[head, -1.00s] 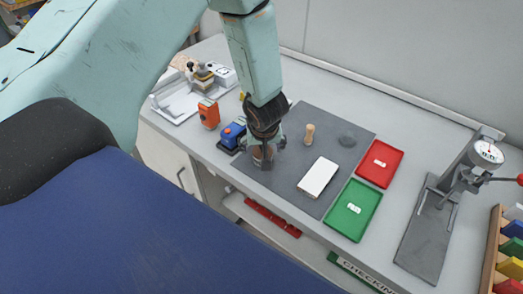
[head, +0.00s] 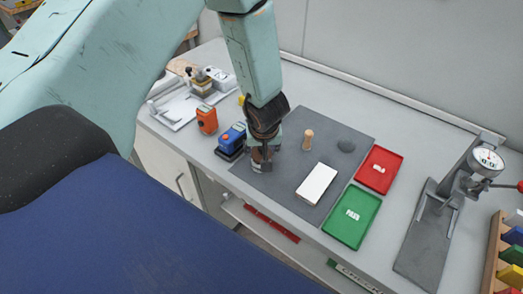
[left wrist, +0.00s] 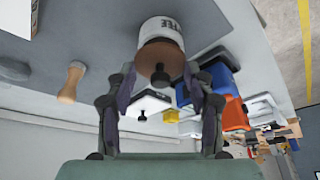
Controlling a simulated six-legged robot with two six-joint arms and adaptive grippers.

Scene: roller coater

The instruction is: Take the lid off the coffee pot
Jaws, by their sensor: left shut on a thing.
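My left gripper (head: 262,158) reaches down to the left part of the dark mat (head: 290,180). In the left wrist view its two fingers (left wrist: 160,82) stand on both sides of a brown rounded piece (left wrist: 158,56) with a dark knob. This piece sits against a white cylinder (left wrist: 166,28) with black lettering. These may be the pot's lid and body, but I cannot tell for sure. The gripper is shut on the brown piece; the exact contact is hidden. In the head view the gripper covers most of it. My right gripper is not in view.
Close by are a blue device (head: 232,137) and an orange one (head: 207,118). A wooden peg (head: 308,140) and a white block (head: 316,184) are on the mat. Red (head: 380,170) and green (head: 351,214) trays and a dial gauge stand (head: 430,220) are to the right.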

